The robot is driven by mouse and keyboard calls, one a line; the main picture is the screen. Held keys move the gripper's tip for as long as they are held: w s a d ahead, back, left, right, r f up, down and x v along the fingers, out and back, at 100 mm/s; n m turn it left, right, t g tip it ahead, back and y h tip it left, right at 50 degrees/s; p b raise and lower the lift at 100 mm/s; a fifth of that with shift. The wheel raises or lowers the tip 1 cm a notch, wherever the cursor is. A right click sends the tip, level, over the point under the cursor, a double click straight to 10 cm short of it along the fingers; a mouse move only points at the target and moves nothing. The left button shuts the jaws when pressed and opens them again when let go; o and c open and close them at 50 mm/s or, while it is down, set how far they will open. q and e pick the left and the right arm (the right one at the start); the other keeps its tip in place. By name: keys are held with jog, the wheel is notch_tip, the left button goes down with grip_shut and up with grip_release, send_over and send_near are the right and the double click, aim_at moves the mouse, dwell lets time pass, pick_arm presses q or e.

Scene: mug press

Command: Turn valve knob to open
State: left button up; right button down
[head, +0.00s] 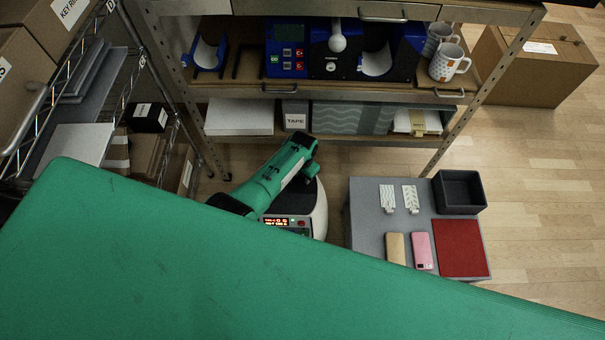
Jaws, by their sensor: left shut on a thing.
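I see no valve knob that I can make out in the head view. A blue mug press (290,66) with a dark middle part stands on the shelf. A white ball-ended lever (338,42) rises from it, with a small round white knob or button below. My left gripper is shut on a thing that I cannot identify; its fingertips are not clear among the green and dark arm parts. My right gripper is not in view. A large green surface fills the foreground and hides much of the lower picture.
Two mugs (449,64) stand at the shelf's right. A grey table (365,222) at the lower right carries a dark tray (460,175), a red pad (459,249) and phone-like pieces. Wire shelving with boxes stands left. A cardboard box (530,70) is behind right. Wooden floor shows at right.

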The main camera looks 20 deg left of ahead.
pick_arm(q)
jog(key=shift+w, duration=0.1)
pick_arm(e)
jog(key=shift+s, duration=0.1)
pick_arm(q)
jog(key=o, duration=1)
jog(key=shift+r, duration=0.1)
jog(key=shift+r, duration=0.25)
notch_tip(320, 180, up, 2)
jog(key=shift+p, duration=0.55)
notch_tip(320, 180, up, 11)
jog(key=shift+r+p, duration=0.1)
jog(key=shift+p, duration=0.95)
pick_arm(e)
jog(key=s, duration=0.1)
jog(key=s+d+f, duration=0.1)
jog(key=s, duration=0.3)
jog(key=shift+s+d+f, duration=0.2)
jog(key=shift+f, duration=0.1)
